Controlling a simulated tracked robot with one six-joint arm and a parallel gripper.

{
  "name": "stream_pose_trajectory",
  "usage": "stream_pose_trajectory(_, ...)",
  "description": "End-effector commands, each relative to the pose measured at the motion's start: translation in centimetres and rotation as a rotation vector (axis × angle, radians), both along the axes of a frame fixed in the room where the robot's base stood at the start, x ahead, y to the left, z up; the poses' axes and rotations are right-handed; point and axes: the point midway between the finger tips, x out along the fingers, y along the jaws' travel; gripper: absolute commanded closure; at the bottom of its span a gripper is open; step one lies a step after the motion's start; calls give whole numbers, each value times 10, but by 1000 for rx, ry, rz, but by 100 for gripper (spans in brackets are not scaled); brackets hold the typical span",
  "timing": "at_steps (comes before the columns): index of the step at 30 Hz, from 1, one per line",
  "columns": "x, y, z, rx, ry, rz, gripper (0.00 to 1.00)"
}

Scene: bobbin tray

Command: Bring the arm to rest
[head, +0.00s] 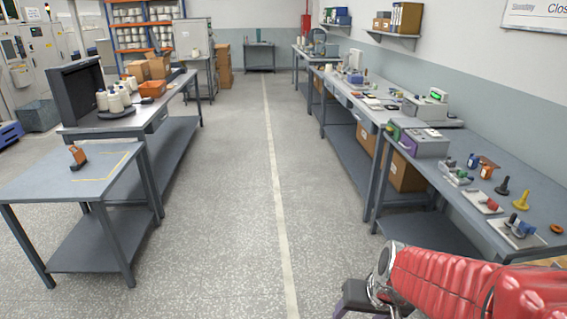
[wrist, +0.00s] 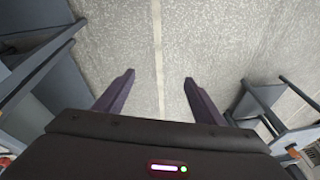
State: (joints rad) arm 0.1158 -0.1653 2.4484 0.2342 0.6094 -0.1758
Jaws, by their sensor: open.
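My arm, in a red padded sleeve, reaches in from the lower right of the head view. My gripper (head: 358,298) is dark and only partly in view at the bottom edge there, to the left of the right-hand bench. In the wrist view my gripper (wrist: 160,77) has its two fingers spread well apart. Nothing is between them, and bare speckled floor with a pale line shows beyond.
The right bench (head: 480,170) holds small parts and stands close beside my arm. A grey table (head: 50,185) with an orange-brown item (head: 77,155) stands at the left. The aisle floor (head: 235,160) between is clear.

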Motion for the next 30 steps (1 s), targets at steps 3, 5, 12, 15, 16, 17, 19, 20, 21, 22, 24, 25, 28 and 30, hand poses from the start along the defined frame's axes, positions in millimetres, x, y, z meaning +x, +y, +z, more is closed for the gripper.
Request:
stream_pose_trajectory(3, -21, 3, 19, -11, 21, -5, 37)
stream_pose_trajectory(5, -31, 3, 27, -20, 30, -9, 37)
stream_pose_trajectory(12, -66, 1, 60, -72, 30, 3, 37)
stream_pose_trajectory(15, -76, 0, 74, -98, 7, 21, 37)
stream_pose_trajectory(16, -78, -1, 78, -106, -3, 28, 37)
stream_pose_trajectory(17, -80, -1, 82, -114, -16, 34, 37)
stream_pose_trajectory(19, -83, -1, 93, -129, -52, 46, 37)
stream_pose_trajectory(20, -84, -1, 98, -135, -70, 51, 37)
stream_pose_trajectory(21, -85, -1, 104, -140, -93, 55, 37)
stream_pose_trajectory(22, -86, 0, 108, -142, -110, 59, 37)
stream_pose_trajectory(24, -88, 3, 119, -144, -150, 65, 37)
stream_pose_trajectory(25, -89, 4, 123, -144, -165, 67, 37)
stream_pose_trajectory(28, -91, 6, 134, -145, -203, 73, 37)
stream_pose_trajectory(30, -91, 8, 138, -145, -219, 77, 37)
